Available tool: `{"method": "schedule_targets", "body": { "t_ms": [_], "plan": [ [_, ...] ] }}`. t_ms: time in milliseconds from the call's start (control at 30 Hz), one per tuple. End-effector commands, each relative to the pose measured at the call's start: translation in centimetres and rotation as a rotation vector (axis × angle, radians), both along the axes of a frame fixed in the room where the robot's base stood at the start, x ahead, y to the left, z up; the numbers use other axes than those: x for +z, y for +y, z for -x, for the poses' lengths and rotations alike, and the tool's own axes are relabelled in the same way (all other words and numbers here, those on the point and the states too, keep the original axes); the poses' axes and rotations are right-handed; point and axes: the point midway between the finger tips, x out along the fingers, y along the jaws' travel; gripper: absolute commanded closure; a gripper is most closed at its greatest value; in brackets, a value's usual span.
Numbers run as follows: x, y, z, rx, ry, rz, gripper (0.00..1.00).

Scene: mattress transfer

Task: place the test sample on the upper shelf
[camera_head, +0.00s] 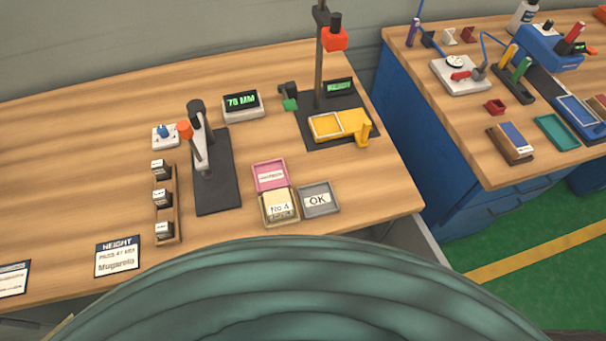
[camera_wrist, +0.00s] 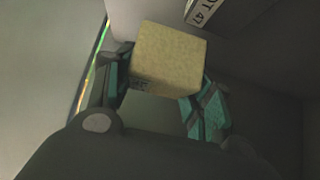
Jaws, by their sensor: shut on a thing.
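My gripper (camera_wrist: 163,84) is shut on a pale yellow foam block (camera_wrist: 170,56), the likely test sample, in the wrist view. Its dark and teal fingers are on either side of the block. Part of the block's lower edge carries small dark print. A white label reading "OT 47" (camera_wrist: 205,12) is on a dark grey surface beyond the block at the upper right. I cannot tell whether this surface belongs to the upper shelf. My gripper does not show in the head view.
In the head view, a wooden bench (camera_head: 75,130) carries a press (camera_head: 208,160), a "78 MM" display (camera_head: 243,105), a pink tray (camera_head: 270,175), a tray marked "No 4" (camera_head: 280,208) and a grey "OK" tray (camera_head: 318,198). A second bench (camera_head: 455,130) with a blue front stands right.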

Motion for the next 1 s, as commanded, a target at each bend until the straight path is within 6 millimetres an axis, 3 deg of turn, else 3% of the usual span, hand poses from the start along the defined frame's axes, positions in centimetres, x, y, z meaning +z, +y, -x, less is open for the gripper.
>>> {"method": "schedule_targets", "body": {
  "t_ms": [400, 1000],
  "plan": [
    [-0.1, 2.0, -7.2, -0.006, -0.002, 0.0, 0.73],
    [-0.3, 5.1, -16.5, -0.006, -0.002, 0.001, 0.73]
  ]
}}
